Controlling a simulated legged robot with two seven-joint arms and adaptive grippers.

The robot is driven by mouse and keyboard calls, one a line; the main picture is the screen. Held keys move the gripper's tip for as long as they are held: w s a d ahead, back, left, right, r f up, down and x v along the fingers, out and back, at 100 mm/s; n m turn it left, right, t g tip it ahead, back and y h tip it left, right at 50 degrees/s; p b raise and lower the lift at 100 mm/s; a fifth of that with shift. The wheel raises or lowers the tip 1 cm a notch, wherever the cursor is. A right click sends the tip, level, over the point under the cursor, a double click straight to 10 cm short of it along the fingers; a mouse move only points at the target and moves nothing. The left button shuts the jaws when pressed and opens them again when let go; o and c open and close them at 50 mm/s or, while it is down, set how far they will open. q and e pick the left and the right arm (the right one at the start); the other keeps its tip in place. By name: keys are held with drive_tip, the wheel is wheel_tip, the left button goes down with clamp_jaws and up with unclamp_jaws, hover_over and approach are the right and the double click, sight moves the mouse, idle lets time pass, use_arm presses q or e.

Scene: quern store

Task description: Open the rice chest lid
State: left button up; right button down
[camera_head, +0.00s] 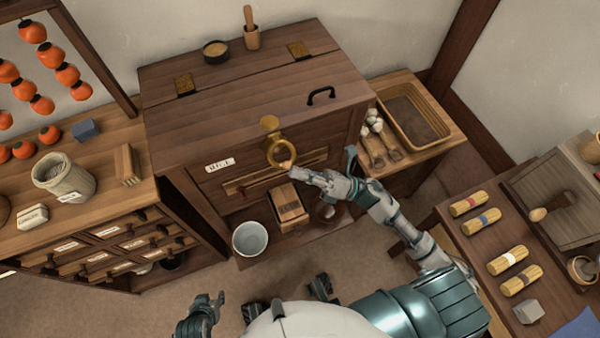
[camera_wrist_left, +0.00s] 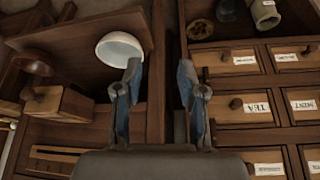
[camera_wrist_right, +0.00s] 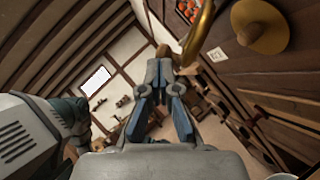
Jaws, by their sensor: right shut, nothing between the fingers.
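The rice chest (camera_head: 215,140) is a dark wooden cabinet with a RICE label (camera_head: 220,164) on its front. Its lid (camera_head: 250,95) is down, with a black handle (camera_head: 321,96) near the right end and two brass hinges behind. My right gripper (camera_head: 290,170) is shut and empty, at the ring's lower right; contact is unclear. The ring also shows close to its fingertips in the right wrist view (camera_wrist_right: 197,35). My left gripper (camera_head: 208,305) is open and empty, low and away from the chest.
A dark bowl (camera_head: 215,51) and a wooden pestle (camera_head: 251,29) stand on the chest's back strip. A white bowl (camera_head: 250,239) and wooden box (camera_head: 290,207) sit below. A drawer cabinet (camera_head: 110,218) stands left; a side table with a tray (camera_head: 416,115) stands right.

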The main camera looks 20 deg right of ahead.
use_arm(q)
drive_tip(key=s+a+g+p, duration=0.1)
drive_tip(key=s+a+g, duration=0.15)
drive_tip(key=s, duration=0.25)
wheel_tip(320, 180, down, 20)
drive_tip(key=s+p, duration=0.2)
drive_tip(key=p, duration=0.5)
drive_tip(key=shift+s+d+g+y, duration=0.3)
drive_tip(key=shift+s+d+g, duration=0.05)
drive_tip(key=shift+d+g, duration=0.1)
use_arm(e)
drive_tip(key=shift+s+r+m+t+h, duration=0.15)
drive_tip(key=shift+r+m+t+h, duration=0.2)
drive_tip(key=shift+r+m+h, duration=0.55)
drive_tip(key=shift+s+r+m+t+h, duration=0.1)
drive_tip(key=shift+r+m+t+h, duration=0.3)
drive_tip(key=shift+r+m, duration=0.95)
